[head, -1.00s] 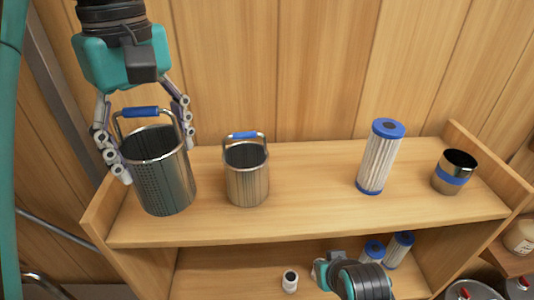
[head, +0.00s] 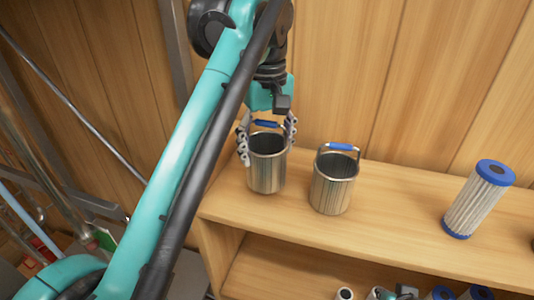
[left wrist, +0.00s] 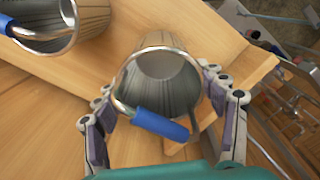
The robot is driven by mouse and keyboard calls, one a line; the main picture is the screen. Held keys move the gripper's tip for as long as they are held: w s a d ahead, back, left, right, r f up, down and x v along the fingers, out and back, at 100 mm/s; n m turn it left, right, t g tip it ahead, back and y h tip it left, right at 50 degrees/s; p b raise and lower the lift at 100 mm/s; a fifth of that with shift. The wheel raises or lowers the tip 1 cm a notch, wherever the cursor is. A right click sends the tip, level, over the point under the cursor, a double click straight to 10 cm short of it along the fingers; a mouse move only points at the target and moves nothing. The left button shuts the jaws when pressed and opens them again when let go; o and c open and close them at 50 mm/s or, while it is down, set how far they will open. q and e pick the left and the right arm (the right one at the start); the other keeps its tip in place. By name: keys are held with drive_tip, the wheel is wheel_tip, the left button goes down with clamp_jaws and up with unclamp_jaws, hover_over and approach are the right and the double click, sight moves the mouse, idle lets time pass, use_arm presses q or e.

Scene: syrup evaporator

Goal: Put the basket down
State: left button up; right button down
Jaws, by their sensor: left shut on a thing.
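A metal basket (head: 266,170) with a blue-gripped handle is held by my left gripper (head: 266,143) at the left end of the upper shelf (head: 290,222). The fingers are shut on opposite sides of its rim. The left wrist view looks into this basket (left wrist: 162,72), which seems empty, with its blue handle grip (left wrist: 160,124) folded toward the palm. The basket is upright; I cannot tell whether its bottom touches the shelf.
A second metal basket (head: 333,184) with a blue handle stands close on the right. A white pleated filter (head: 478,200) with blue ends stands further right. Bare shelf lies between them. A wooden wall (head: 400,80) rises behind.

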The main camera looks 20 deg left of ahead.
use_arm(q)
wheel_tip(320, 180, down, 2)
drive_tip(key=shift+w, duration=0.15)
drive_tip(key=shift+s+f, duration=0.1)
drive_tip(key=shift+s, duration=0.1)
drive_tip(key=shift+f, duration=0.2)
drive_tip(key=o, duration=1.3)
drive_tip(key=shift+w, duration=0.1)
drive_tip(key=shift+r, duration=0.1)
